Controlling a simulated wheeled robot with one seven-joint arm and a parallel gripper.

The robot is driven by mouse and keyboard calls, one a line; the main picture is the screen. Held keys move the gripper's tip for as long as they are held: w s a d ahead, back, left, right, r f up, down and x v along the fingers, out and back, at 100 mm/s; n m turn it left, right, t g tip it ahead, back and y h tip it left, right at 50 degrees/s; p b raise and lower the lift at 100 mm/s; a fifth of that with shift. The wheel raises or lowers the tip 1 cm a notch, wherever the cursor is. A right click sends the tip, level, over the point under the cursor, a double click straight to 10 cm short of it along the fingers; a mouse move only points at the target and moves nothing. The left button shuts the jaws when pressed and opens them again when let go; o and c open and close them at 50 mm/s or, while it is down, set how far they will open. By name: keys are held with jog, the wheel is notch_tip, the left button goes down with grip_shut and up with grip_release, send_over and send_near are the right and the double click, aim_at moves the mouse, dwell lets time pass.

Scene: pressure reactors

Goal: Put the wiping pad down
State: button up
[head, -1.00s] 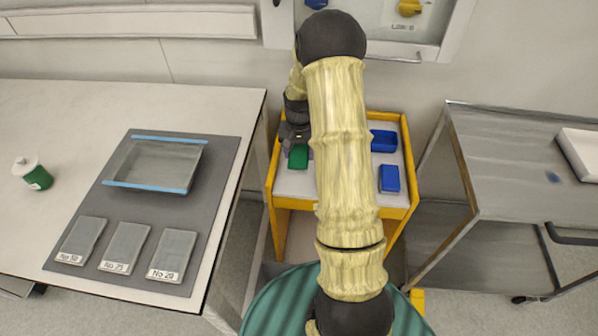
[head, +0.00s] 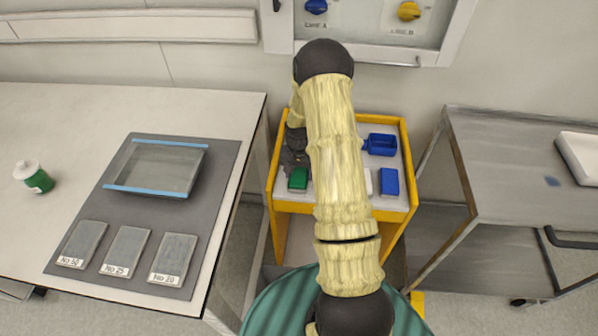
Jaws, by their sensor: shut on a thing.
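A small green block (head: 298,179), which I take to be the wiping pad, is at the left side of the yellow cart's white top (head: 325,203). My gripper (head: 296,165) is shut on it, coming from behind. The fingertips are small and partly dark against the cart. I cannot tell whether the pad touches the cart top or is just above it. My own arm hides the middle of the cart.
A blue holder (head: 380,144) and a blue block (head: 389,182) are on the cart's right side. A bench (head: 225,100) with a grey mat (head: 220,165) and tray (head: 160,167) stands left; a grey metal table (head: 500,170) stands right. The cart has a raised yellow rim (head: 405,135).

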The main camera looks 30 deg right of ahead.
aim_at(299, 174)
jog(key=shift+f, duration=0.1)
jog(key=o, duration=1)
notch_tip(299, 174, up, 12)
jog(key=shift+r+b, duration=0.15)
jog(key=shift+b, duration=0.35)
jog(key=shift+w+a, duration=0.1)
